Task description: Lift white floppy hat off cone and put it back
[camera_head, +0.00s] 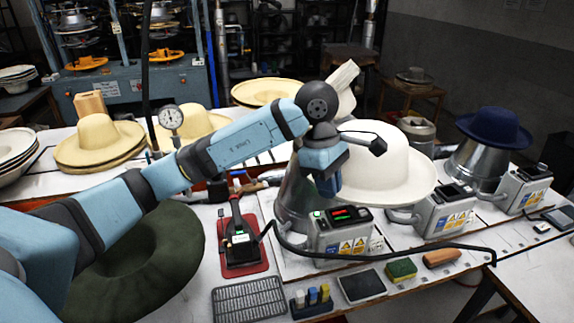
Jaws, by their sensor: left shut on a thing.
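The white floppy hat (385,165) is right of the middle in the head view, with a rounded crown and wide brim. My left gripper (328,185) points down at the left part of its brim and is shut on it; the fingertips are mostly hidden. The grey metal cone (291,192) shows below and left of the hat, behind my gripper. Its top is hidden, so I cannot tell whether the hat touches it. My right gripper is not in view.
A control box (341,232) stands in front of the cone, with a black cable nearby. A navy hat (494,127) sits on another cone at right. A dark green hat (140,262) lies under my left arm. Straw hats (98,140) are at back left.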

